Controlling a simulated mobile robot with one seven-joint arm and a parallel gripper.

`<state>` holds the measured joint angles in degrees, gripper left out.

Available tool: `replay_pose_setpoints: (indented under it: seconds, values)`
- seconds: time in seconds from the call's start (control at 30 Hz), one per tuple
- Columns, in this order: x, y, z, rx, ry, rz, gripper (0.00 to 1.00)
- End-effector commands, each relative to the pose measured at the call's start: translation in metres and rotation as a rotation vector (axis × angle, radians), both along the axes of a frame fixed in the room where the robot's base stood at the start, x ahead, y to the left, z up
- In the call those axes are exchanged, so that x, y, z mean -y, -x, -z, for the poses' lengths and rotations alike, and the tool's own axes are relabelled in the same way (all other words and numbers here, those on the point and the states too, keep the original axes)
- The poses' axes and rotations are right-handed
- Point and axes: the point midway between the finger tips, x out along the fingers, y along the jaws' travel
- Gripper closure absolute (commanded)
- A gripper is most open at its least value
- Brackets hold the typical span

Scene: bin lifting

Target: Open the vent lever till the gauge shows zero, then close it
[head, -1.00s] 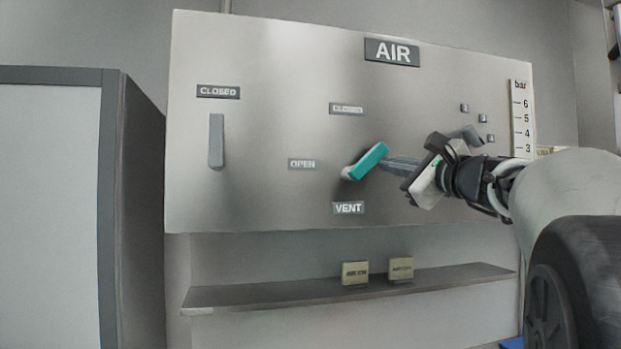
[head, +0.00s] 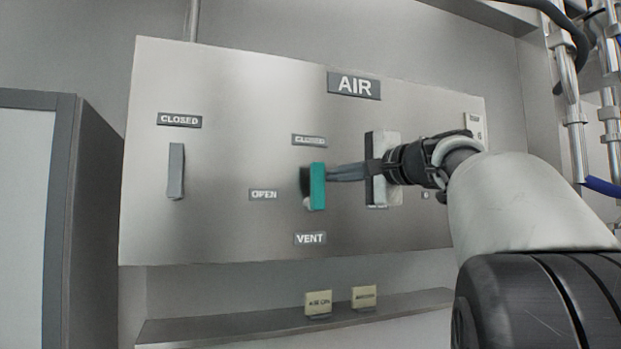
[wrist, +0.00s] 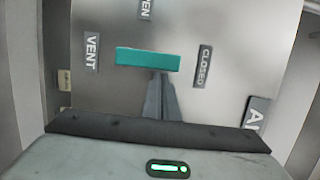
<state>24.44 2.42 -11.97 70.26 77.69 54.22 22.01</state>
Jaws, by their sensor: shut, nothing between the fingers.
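The teal vent lever (head: 318,187) stands upright on the steel panel, its upper end under the small CLOSED label (head: 309,141) and above the VENT label (head: 310,238). In the wrist view the lever (wrist: 148,59) lies across the picture with one end towards CLOSED. My gripper (head: 331,173) is shut and empty, its fingertips at the lever's right side. In the wrist view the tips (wrist: 159,76) meet the lever's edge; I cannot tell whether they touch.
A grey lever (head: 176,171) at the panel's left hangs under its own CLOSED label (head: 180,120). An OPEN label (head: 264,195) is left of the vent lever. A shelf (head: 240,325) below holds two small tags. A cabinet (head: 62,220) stands left; pipes (head: 570,110) run at the right.

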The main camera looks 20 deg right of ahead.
Motion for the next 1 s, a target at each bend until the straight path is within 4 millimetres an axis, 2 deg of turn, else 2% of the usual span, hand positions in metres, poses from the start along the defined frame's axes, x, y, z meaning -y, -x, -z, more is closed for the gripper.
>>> replay_pose_setpoints:
  seconds: [0.3, 1.0]
  values:
    - [-0.0035, 0.0001, -0.0017, 0.001, 0.058, 0.0, 1.0]
    - [-0.0051, -0.002, -0.002, 0.002, 0.06, -0.001, 1.0]
